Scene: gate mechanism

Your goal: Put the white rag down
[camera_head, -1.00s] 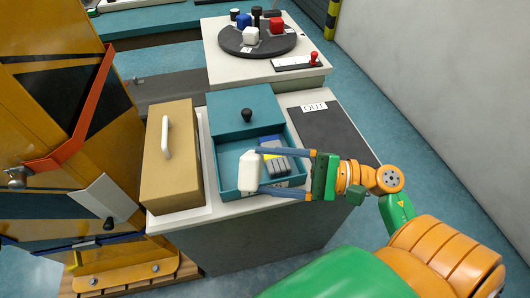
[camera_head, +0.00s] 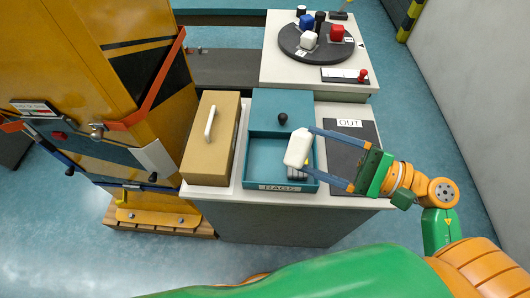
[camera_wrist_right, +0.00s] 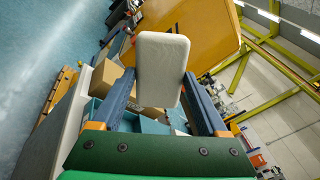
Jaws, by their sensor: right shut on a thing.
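My right gripper (camera_head: 306,150) is shut on the white rag (camera_head: 298,146), a pale block held between its fingertips. The rag is above the right part of the teal tray labelled RAGS (camera_head: 280,187). In the right wrist view the rag (camera_wrist_right: 162,68) stands between the two blue fingers, with open air around it. Grey rags (camera_head: 299,173) show partly in the tray below the held rag; the rest of that stack is hidden. My left gripper is not in view.
A teal lid with a black knob (camera_head: 283,118) covers the tray's back part. A tan box with a white handle (camera_head: 210,150) stands left. A dark mat with an OUT label (camera_head: 349,123) lies right. The round dark platform (camera_head: 316,46) behind holds several small blocks.

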